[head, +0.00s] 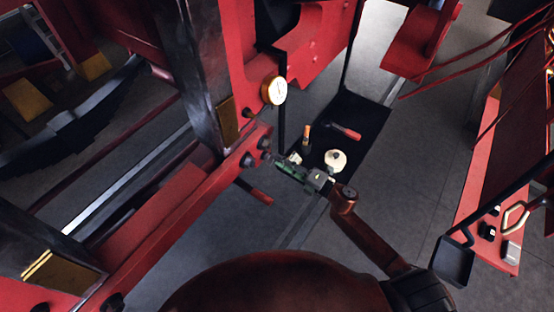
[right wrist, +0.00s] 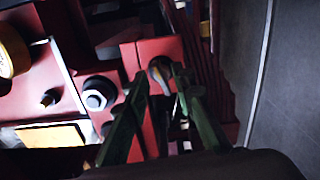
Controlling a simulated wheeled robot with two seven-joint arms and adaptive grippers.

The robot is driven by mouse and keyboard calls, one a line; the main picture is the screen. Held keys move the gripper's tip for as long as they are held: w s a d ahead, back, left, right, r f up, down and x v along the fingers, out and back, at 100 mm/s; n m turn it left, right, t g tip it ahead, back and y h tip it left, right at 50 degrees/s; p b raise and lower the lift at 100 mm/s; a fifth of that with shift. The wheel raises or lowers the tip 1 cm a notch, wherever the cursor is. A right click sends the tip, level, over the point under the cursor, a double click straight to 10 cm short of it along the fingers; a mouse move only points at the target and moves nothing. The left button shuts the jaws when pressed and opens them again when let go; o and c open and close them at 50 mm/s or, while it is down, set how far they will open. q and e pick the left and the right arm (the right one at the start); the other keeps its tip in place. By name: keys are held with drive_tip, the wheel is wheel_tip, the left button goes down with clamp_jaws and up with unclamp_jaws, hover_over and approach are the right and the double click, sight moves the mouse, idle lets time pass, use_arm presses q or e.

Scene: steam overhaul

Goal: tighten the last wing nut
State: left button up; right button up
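My right gripper (head: 276,160) reaches in from the lower right to the end of the red beam (head: 196,200), beside the dark round fittings there. Its green fingers also show in the right wrist view (right wrist: 159,75), apart at the tips. A small rounded metal piece (right wrist: 158,70) on a red block lies at the gap between the tips. It may be the wing nut; its wings are not clear. I cannot tell whether the fingers touch it. A large hex nut on a dark round base (right wrist: 96,98) sits left of the fingers. My left gripper is not in view.
A round gauge (head: 274,91) is mounted above the beam end. A black tray (head: 366,118) below holds a white round pot (head: 335,160) and a red-handled tool (head: 346,132). A red bench (head: 474,190) with a black shovel (head: 455,262) stands at right. Open grey floor lies between.

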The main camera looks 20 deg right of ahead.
drive_tip(key=v, duration=0.9)
drive_tip(key=shift+s+d, duration=0.15)
